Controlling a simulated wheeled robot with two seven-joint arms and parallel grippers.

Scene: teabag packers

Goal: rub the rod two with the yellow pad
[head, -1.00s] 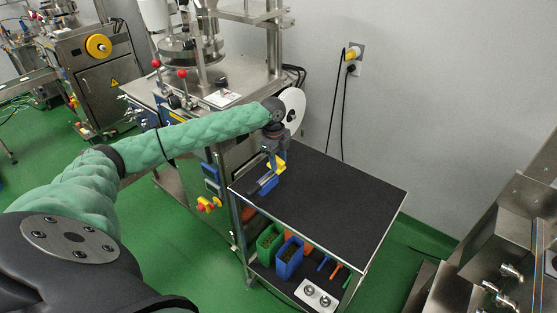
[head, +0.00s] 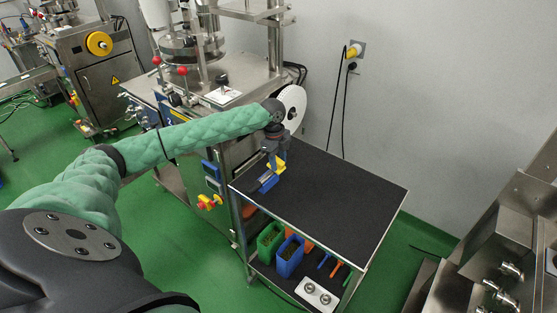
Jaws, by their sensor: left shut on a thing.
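My left gripper (head: 275,161) reaches down over the left part of the black table top (head: 330,200). It is shut on the yellow pad (head: 281,167), which shows as a small yellow piece at the fingertips. Just below it, a short greyish rod (head: 265,180) lies with a small blue holder (head: 270,185) near the table's left edge. The pad is right at the far end of the rod; I cannot tell whether they touch. No number on the rod can be read. My right gripper is out of view.
The rest of the table top is clear. A shelf below holds a green bin (head: 269,242), a blue bin (head: 289,257), coloured tools and a white plate with two round fittings (head: 317,293). A steel machine (head: 235,110) stands behind on the left.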

